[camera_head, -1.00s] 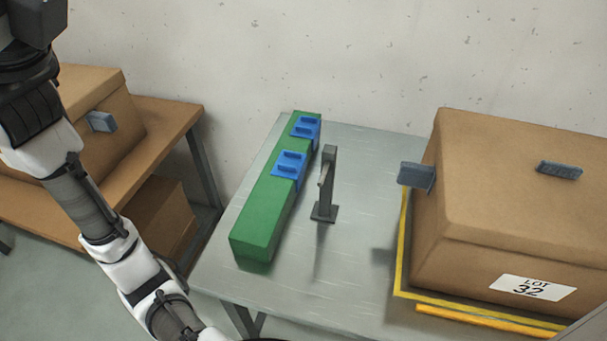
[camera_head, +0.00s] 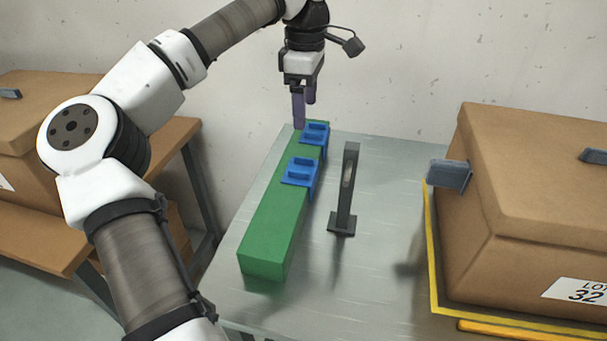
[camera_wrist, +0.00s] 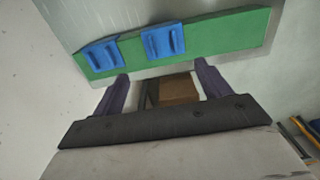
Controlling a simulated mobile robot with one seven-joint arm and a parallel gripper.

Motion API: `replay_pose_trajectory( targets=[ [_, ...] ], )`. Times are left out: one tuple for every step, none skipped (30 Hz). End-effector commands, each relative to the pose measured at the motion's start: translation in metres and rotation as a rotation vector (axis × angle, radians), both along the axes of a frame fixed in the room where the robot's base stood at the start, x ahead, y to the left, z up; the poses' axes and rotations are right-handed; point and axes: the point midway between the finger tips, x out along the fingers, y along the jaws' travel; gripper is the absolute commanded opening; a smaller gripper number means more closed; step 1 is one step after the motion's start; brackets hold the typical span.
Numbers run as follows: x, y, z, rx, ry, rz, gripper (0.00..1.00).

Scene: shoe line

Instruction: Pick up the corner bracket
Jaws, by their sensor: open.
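Two blue angled pieces, which look like corner brackets, sit over the top edge of a long green block (camera_head: 262,225). The far bracket (camera_head: 315,132) is near the block's back end, and the other bracket (camera_head: 300,172) is a little nearer. In the wrist view, the far bracket (camera_wrist: 102,54) is at left and the other bracket (camera_wrist: 164,41) is at upper middle. My gripper (camera_head: 304,112) is open and empty, with purple fingers pointing down around the block's far end. In the wrist view, the brackets lie beyond the fingertips (camera_wrist: 162,74). I cannot tell the exact height of the fingers.
A dark upright post (camera_head: 345,190) on a flat foot stands right of the block on the grey table (camera_head: 385,160). A large cardboard box (camera_head: 530,200) with grey tabs sits at right in a yellow border. Another cardboard box (camera_head: 45,110) is on the left brown table.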

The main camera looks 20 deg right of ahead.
Motion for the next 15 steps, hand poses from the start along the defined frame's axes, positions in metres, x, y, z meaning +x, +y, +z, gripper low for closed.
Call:
replay_pose_trajectory(
  targets=[
    [0.001, 0.002, -0.009, 0.007, 0.001, 0.001, 0.76],
    [0.0, 0.002, -0.014, 0.007, 0.003, 0.0, 0.76],
    [0.0, 0.002, -0.022, 0.006, 0.004, 0.0, 0.76],
    [0.0, 0.002, -0.028, 0.006, 0.003, 0.0, 0.76],
    [0.0, 0.002, -0.034, 0.005, 0.004, 0.001, 0.76],
    [0.0, 0.002, -0.043, 0.005, 0.005, 0.0, 0.76],
    [-0.001, 0.002, -0.049, 0.005, 0.005, -0.001, 0.76],
    [-0.001, 0.001, -0.054, 0.003, 0.004, -0.001, 0.76],
    [-0.001, 0.001, -0.061, 0.003, 0.004, -0.001, 0.76],
    [-0.001, 0.001, -0.065, 0.003, 0.004, -0.001, 0.76],
    [-0.001, 0.001, -0.069, 0.002, 0.003, 0.0, 0.76],
    [0.0, 0.001, -0.073, 0.002, 0.003, 0.001, 0.76],
    [-0.001, 0.001, -0.076, 0.001, 0.003, 0.001, 0.76],
    [-0.001, 0.001, -0.078, 0.001, 0.003, 0.001, 0.76],
    [-0.001, 0.001, -0.08, 0.001, 0.003, 0.001, 0.76]
  ],
)
